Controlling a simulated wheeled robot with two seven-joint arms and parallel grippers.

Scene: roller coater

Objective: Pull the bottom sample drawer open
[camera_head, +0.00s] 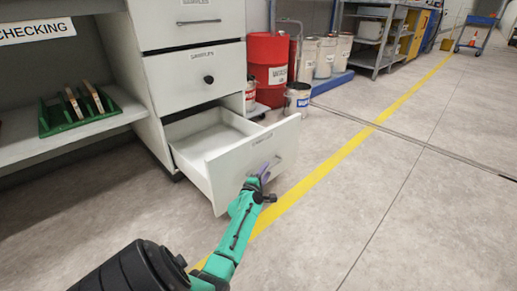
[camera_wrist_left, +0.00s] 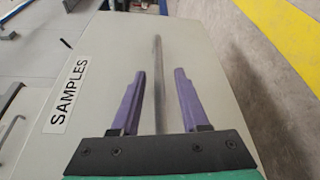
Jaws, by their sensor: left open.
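The bottom sample drawer (camera_head: 225,172) stands pulled out of the white cabinet, and its inside looks empty. Its front panel carries a SAMPLES label, which also shows in the left wrist view (camera_wrist_left: 66,94). A thin grey bar handle (camera_wrist_left: 158,55) is on the front panel. My left gripper (camera_head: 264,171) is at this handle. In the left wrist view its two purple fingers (camera_wrist_left: 159,75) are open, one on each side of the bar, with gaps between them and the bar. My right gripper is not in view.
A green rack (camera_head: 80,112) stands on the shelf at left. A red drum (camera_head: 267,65) and a paint bucket (camera_head: 298,98) stand behind the open drawer. The floor at right is clear.

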